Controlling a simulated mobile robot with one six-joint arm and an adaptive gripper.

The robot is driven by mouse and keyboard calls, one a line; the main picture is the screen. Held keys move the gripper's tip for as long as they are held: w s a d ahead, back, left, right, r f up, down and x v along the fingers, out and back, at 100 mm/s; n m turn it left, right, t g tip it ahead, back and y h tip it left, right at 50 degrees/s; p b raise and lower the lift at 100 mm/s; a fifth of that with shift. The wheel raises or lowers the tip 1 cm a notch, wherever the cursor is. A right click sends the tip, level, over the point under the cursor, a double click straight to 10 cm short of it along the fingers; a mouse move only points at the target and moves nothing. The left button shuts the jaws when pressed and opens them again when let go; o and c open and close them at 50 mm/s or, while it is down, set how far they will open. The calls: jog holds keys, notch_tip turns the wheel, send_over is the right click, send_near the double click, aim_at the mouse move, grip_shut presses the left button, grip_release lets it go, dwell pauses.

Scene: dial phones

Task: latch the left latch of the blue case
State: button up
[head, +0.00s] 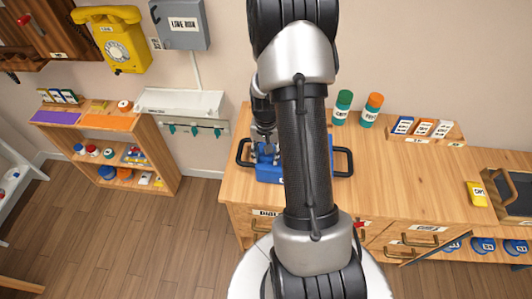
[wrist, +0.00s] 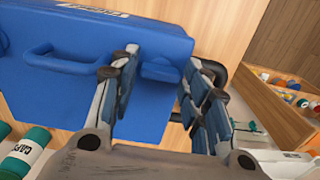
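The blue case (head: 269,175) stands on the wooden counter, its middle hidden behind my arm in the head view. In the wrist view, the case (wrist: 140,35) fills the upper left, with its blue carry handle (wrist: 62,62) at the left. A small blue block, which looks like a latch (wrist: 160,72), sticks out near the case's corner. My gripper (head: 264,150) is at the case's left part. In the wrist view, my gripper (wrist: 160,80) is open, with one finger on either side of the latch. I cannot tell whether the fingers touch it.
Black bar handles (head: 344,162) flank the case. A green-capped jar (head: 342,107) and an orange-capped jar (head: 371,109) stand behind on the counter (head: 400,180). A low shelf (head: 110,150) stands at the left.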

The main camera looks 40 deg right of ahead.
jog(key=shift+o, duration=1)
notch_tip(320, 180, up, 12)
dwell(0.3)
